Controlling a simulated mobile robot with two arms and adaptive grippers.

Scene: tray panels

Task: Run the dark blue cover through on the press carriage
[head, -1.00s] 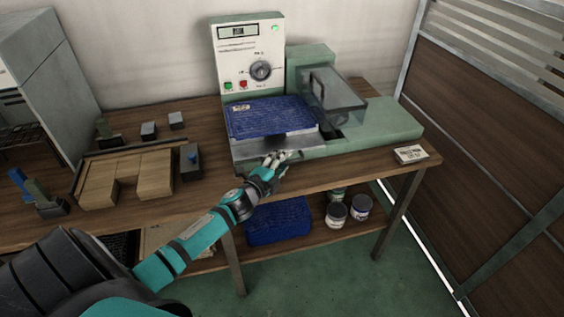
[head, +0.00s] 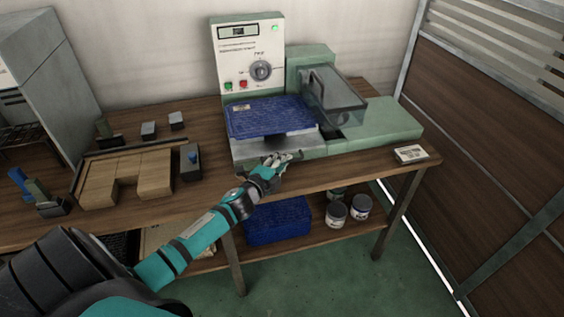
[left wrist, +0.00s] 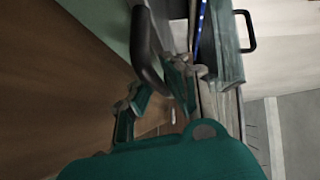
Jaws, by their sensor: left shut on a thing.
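The dark blue cover (head: 268,117) lies flat on the carriage (head: 290,144) of the green press, left of the clear guard, with a small pale label at its upper left. My left gripper (head: 284,157) is at the carriage's front edge, shut on the dark carriage handle (head: 297,155). In the left wrist view the dark handle (left wrist: 147,50) runs down to my gripper fingers (left wrist: 160,95), and a thin blue strip of the cover (left wrist: 198,30) shows beyond. The fingers' exact contact is partly hidden. My right gripper is not in view.
The clear guard (head: 335,100) with a dark handle stands over the press bed. The control panel (head: 248,55) shows a lit green lamp. A small white card stack (head: 411,154) lies at the right. A blue bin (head: 278,220) and cans stand below.

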